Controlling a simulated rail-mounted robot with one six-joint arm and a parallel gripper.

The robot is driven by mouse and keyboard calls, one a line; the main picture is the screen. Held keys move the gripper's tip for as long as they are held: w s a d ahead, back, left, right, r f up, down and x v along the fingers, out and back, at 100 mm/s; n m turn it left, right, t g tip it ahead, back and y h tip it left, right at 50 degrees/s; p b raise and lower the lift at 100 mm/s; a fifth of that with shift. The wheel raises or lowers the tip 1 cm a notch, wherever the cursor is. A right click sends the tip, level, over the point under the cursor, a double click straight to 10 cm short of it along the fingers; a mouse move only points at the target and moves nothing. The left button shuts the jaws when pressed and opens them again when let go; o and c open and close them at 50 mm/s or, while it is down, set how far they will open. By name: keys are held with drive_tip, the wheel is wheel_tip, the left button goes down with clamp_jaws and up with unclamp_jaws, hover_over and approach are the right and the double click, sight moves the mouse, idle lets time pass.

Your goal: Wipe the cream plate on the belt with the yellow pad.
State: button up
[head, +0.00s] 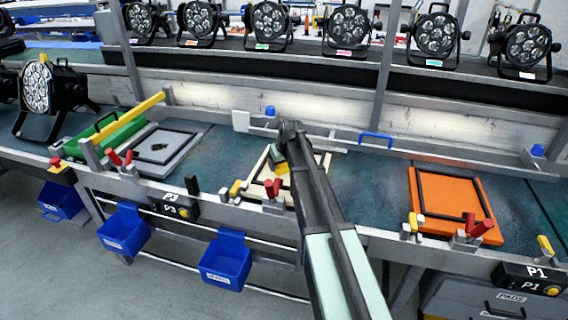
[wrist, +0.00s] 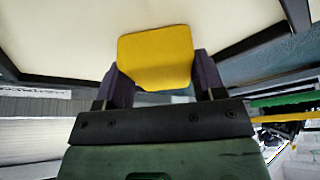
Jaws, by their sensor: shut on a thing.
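The cream plate (head: 258,178) with a black frame lies on the belt (head: 335,182) in the middle of the head view, partly hidden by my arm. The plate's cream surface (wrist: 85,38) fills the top of the wrist view. My gripper (wrist: 155,75) is shut on the yellow pad (wrist: 155,58), which sits between its two dark fingers. In the head view the pad (head: 282,168) shows beside the arm's end, over the plate. I cannot tell whether the pad touches the plate.
An orange plate (head: 430,188) lies on the belt to the right, a grey plate (head: 150,152) to the left. Red clamps (head: 272,192) stand along the front rail. Blue bins (head: 225,265) hang below it. Stage lights (head: 435,38) line the back shelf.

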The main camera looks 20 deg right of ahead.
drive_tip(key=shift+r+p, duration=3)
wheel_tip(320, 180, up, 3)
drive_tip(key=p, duration=0.3)
drive_tip(key=shift+r, duration=0.15)
